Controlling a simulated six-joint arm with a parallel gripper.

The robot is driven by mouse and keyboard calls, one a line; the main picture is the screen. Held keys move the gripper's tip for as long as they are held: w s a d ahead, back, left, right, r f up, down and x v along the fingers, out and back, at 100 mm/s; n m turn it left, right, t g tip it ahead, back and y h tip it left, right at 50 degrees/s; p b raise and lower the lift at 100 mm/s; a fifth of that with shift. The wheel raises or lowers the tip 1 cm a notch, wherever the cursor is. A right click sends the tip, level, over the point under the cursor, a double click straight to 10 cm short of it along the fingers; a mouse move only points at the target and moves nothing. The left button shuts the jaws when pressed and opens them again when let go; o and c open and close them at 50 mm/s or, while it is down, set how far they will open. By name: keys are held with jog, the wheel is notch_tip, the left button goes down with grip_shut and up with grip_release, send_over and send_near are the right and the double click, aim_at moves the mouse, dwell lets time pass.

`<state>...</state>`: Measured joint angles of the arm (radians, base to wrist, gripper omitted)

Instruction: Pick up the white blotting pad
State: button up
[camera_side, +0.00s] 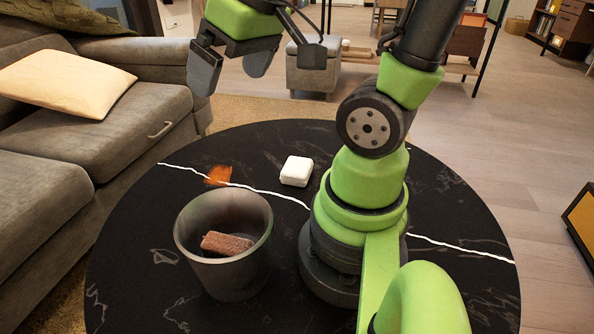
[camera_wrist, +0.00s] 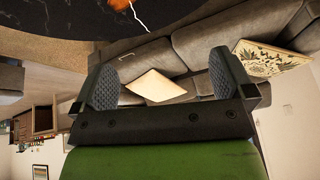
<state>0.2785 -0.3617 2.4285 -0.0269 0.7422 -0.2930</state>
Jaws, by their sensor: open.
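The white blotting pad (camera_side: 297,171) is a small block with rounded edges, lying flat on the round black table just left of my arm's base in the side view. My gripper (camera_side: 232,78) is open and empty, raised high above the far left part of the table, well above and to the left of the pad. In the wrist view my gripper (camera_wrist: 163,78) shows two spread grey fingers with nothing between them. The wrist view faces the sofa, and the pad does not show there.
A grey translucent bin (camera_side: 224,265) with a reddish-brown block (camera_side: 227,243) inside stands at the front left of the black table (camera_side: 130,230). An orange patch or flat piece (camera_side: 218,175) lies left of the pad. Bare tabletop surrounds the pad's far side.

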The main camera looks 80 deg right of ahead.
jog(key=s+d+f+n+g, duration=0.1)
jog(key=d+f, duration=0.4)
jog(key=s+d+f+n+g, duration=0.1)
jog(key=s+d+f+g, duration=0.1)
jog(key=d+f, duration=0.3)
jog(key=s+d+f+n+g, duration=0.1)
jog(key=d+f+g, duration=0.1)
jog(key=d+f, duration=0.4)
jog(key=shift+s+f, duration=0.2)
jog(key=shift+f, duration=0.35)
send_over(297, 165)
notch_tip(297, 165, down, 4)
jog(key=shift+f, duration=3.05)
jog(key=c, duration=0.8)
